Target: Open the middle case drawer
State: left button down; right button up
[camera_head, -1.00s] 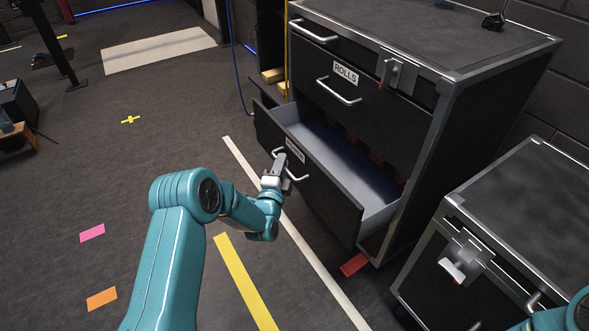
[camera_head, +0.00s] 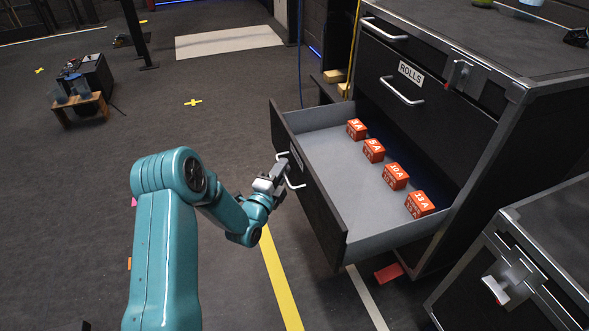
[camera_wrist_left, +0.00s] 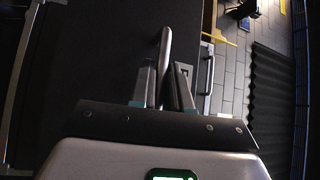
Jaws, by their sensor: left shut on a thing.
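The black case (camera_head: 545,100) stands at the right with its drawer (camera_head: 315,212) below the ROLLS drawer (camera_head: 390,72) pulled well out. The open drawer has a grey inside and holds several orange-red boxes (camera_head: 396,176) in a row. My left gripper (camera_head: 279,171) is at this drawer's front, shut on its metal handle (camera_head: 296,185). In the left wrist view the handle bar (camera_wrist_left: 165,48) stands between the two fingers (camera_wrist_left: 162,88). The ROLLS drawer is closed. My right gripper is out of view.
A second, lower black case (camera_head: 550,235) with a latch stands at the right front. A red piece (camera_head: 389,272) lies on the floor under the drawer. The floor left of the drawer is clear, with a yellow stripe (camera_head: 279,285). A small wooden stand (camera_head: 80,108) is far left.

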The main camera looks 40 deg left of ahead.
pick_arm(q)
jog(key=shift+s+a, duration=0.25)
jog(key=shift+s, duration=0.1)
jog(key=c, duration=1.2)
grip_release()
jog(key=shift+s, duration=0.1)
jog(key=p+v, duration=0.1)
jog(key=v, duration=1.5)
jog(key=shift+p, duration=0.4)
jog(key=shift+d, duration=0.1)
